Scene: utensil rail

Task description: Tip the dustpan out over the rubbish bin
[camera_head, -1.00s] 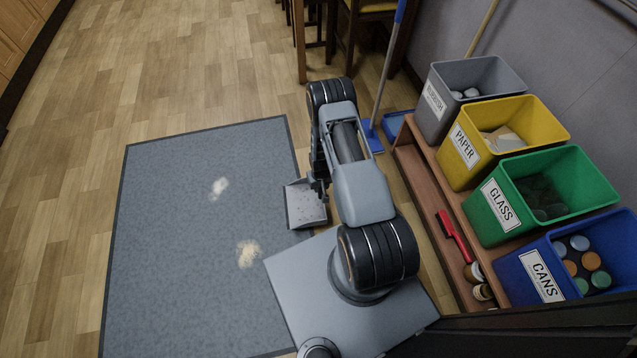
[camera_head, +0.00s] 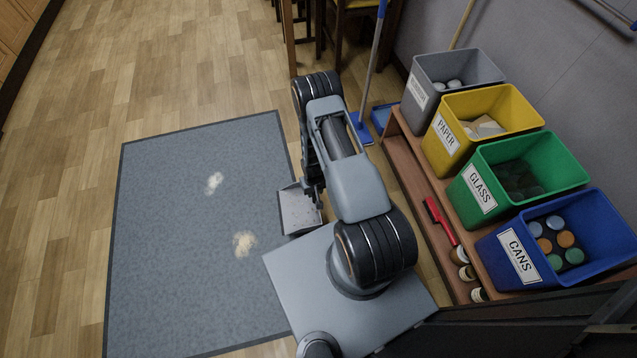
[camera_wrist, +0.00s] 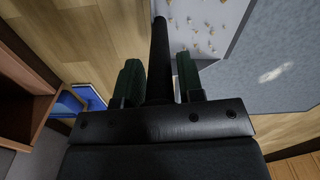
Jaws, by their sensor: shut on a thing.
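The dustpan (camera_head: 299,212) is a light grey pan beside my arm, above the edge of the blue-grey mat. In the wrist view the dustpan (camera_wrist: 208,22) carries scattered small crumbs, and its dark handle (camera_wrist: 160,50) runs between my fingers. My gripper (camera_wrist: 160,80) is shut on this handle; in the head view my gripper (camera_head: 314,192) is partly hidden by my arm. The rubbish bin (camera_head: 430,97) is the grey one at the far end of the bin row, right of my arm and well apart from the dustpan. Pale lumps lie in it.
Yellow paper (camera_head: 447,150), green glass (camera_head: 477,203) and blue cans (camera_head: 520,265) bins stand in a row on a wooden shelf (camera_head: 400,165). A red brush (camera_head: 440,220) and jars lie along its front. The mat (camera_head: 190,260) has two pale spills.

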